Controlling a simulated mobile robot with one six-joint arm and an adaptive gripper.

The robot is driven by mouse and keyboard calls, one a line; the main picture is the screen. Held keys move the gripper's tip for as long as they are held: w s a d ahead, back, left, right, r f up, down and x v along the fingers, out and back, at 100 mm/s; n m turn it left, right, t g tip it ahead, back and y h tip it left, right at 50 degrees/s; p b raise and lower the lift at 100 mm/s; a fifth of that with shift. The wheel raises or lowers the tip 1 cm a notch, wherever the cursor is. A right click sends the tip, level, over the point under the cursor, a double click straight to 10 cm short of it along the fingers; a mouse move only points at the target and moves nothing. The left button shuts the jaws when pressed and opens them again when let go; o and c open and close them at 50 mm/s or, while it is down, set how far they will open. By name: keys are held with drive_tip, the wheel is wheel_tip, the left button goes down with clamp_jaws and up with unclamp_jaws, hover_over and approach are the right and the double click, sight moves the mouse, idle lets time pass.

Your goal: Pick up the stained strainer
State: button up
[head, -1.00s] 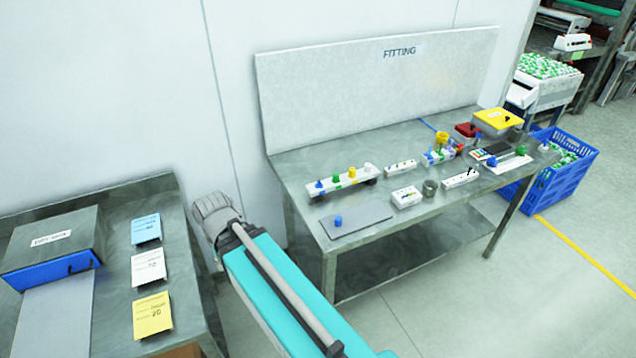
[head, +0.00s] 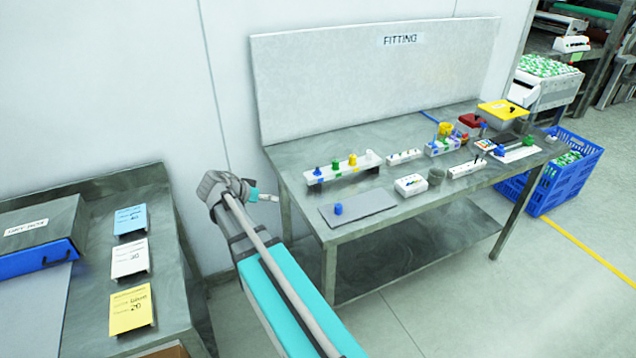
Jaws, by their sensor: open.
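A small dark grey round cup (head: 436,177) stands near the front edge of the fitting table (head: 352,232). It may be the strainer, but it is too small to tell, and no stain can be made out. My gripper (head: 270,197) shows small at the end of my arm, left of the table's front left corner. It is open, apart from everything on the table, and nothing shows in it.
A grey mat (head: 368,210) with a blue knob (head: 338,209) lies at the table's left. A knobbed rack (head: 343,172), white boxes and a yellow-lidded box (head: 502,112) share the top. A blue crate (head: 560,180) stands right. Cards lie on the left bench (head: 90,290).

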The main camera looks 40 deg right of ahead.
drive_tip(key=w+d+r+m+h+b, duration=0.1)
drive_tip(key=w+d+m+h+b, duration=0.4)
drive_tip(key=d, duration=0.3)
drive_tip(key=shift+w+r+m+g, duration=0.15)
drive_tip(key=shift+m+g, duration=0.15)
drive_tip(key=shift+m, duration=0.3)
drive_tip(key=b, duration=0.2)
approach(314, 174)
drive_tip(key=shift+s+d+r, duration=0.1)
drive_tip(key=shift+d+r, duration=0.15)
drive_tip(key=shift+d, duration=0.5)
drive_tip(key=shift+s+d+r, duration=0.1)
drive_tip(key=shift+d+r, duration=0.1)
drive_tip(key=shift+d, duration=0.55)
drive_tip(key=shift+s+d+r, duration=0.1)
drive_tip(key=shift+d+r, duration=0.15)
drive_tip(key=shift+d, duration=0.5)
drive_tip(key=shift+b+x, duration=0.35)
drive_tip(key=shift+x, duration=2.25)
drive_tip(key=shift+w+r, duration=0.1)
